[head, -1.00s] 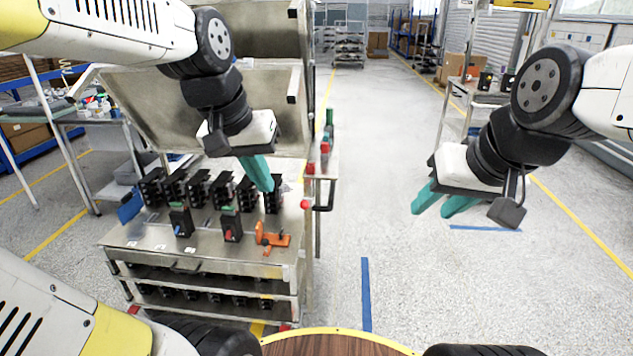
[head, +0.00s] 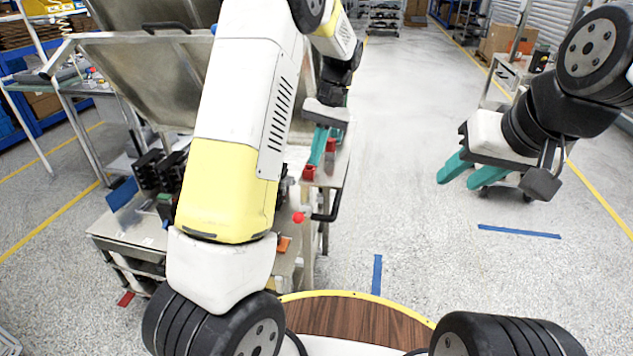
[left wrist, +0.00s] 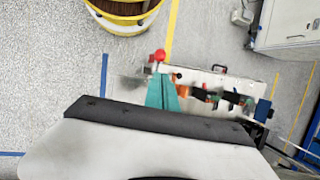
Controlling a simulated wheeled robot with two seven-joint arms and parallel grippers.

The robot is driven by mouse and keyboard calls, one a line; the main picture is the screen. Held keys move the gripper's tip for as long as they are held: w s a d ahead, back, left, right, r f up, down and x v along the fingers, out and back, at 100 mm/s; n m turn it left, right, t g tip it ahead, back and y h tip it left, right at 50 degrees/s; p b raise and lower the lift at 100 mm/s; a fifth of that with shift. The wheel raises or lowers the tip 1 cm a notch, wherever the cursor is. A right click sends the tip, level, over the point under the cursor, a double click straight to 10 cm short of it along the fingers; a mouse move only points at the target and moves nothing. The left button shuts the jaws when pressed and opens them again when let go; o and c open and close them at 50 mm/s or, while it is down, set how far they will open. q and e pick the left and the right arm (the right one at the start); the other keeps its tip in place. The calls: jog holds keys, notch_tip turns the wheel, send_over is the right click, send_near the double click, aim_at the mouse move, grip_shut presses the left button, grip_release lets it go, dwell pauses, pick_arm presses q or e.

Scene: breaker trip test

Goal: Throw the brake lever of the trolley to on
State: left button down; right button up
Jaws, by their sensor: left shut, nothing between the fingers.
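The trolley (head: 125,240) is a metal cart on the left, largely hidden behind my left arm in the head view. A red ball knob (head: 298,217), seemingly the brake lever's end, sits at its right side; the rest of the lever and its setting are unclear. The knob also shows in the left wrist view (left wrist: 160,55), just beyond the fingertips. My left gripper (head: 314,160) is shut and empty, pointing down above the trolley's right side, above and beyond the knob; I see no clear contact. My right gripper (head: 456,180) is open and empty, over clear floor.
A black push handle (head: 328,207) juts from the trolley's right side near the knob. Red blocks (head: 309,173) stand on the side shelf near my left fingers. Black breakers (head: 150,170) stand on the trolley. Floor to the right is open, with blue tape (head: 518,231).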

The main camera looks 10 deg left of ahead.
aim_at(301, 215)
pick_arm(q)
jog(key=x, duration=1.3)
jog(key=shift+s+f, duration=0.15)
jog(key=shift+f, duration=0.1)
